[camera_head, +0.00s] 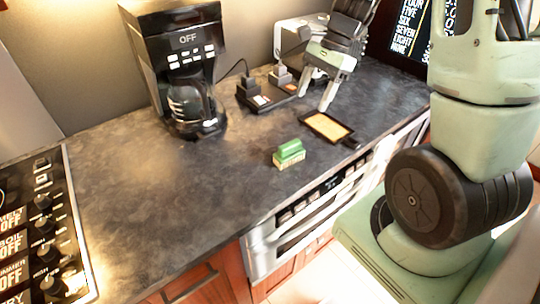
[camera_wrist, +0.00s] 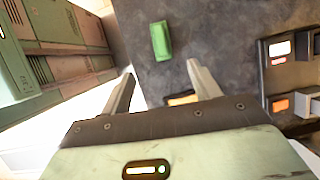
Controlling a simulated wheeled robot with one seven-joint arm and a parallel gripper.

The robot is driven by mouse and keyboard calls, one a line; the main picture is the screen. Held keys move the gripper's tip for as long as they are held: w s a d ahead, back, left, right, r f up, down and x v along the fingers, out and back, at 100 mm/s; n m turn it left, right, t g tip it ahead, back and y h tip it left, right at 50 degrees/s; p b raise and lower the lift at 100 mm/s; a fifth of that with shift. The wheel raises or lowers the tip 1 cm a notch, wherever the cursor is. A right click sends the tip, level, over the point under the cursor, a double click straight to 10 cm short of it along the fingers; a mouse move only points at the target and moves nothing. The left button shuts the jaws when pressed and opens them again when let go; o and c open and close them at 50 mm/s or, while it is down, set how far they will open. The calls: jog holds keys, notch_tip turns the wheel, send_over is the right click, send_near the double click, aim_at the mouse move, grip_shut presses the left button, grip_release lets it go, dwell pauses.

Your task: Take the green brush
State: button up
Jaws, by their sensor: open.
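The green brush (camera_head: 289,149) lies on the dark countertop near its front edge, green on top with a pale lower part. It also shows in the wrist view as a small green block (camera_wrist: 161,41), beyond my fingertips. My gripper (camera_head: 325,92) is above the counter, up and to the right of the brush in the head view. Its two fingers (camera_wrist: 160,80) are spread apart with nothing between them, and the brush is clear of both.
A coffee maker (camera_head: 181,70) stands at the back left. Black devices (camera_head: 264,95) sit near the wall. A dark-framed tray (camera_head: 312,119) with a yellowish face lies right of the brush. A stove (camera_head: 42,225) is at far left. Counter left of the brush is clear.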

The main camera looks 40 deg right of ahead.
aim_at(291, 143)
jog(key=x, duration=1.1)
jog(key=shift+a+f+p, duration=0.1)
jog(key=shift+f+p, duration=0.1)
jog(key=shift+p, duration=0.15)
jog(key=shift+p+x, duration=0.35)
jog(key=shift+x, duration=2.55)
jog(key=shift+a, duration=0.1)
jog(key=shift+c, duration=0.3)
jog(key=c, duration=1)
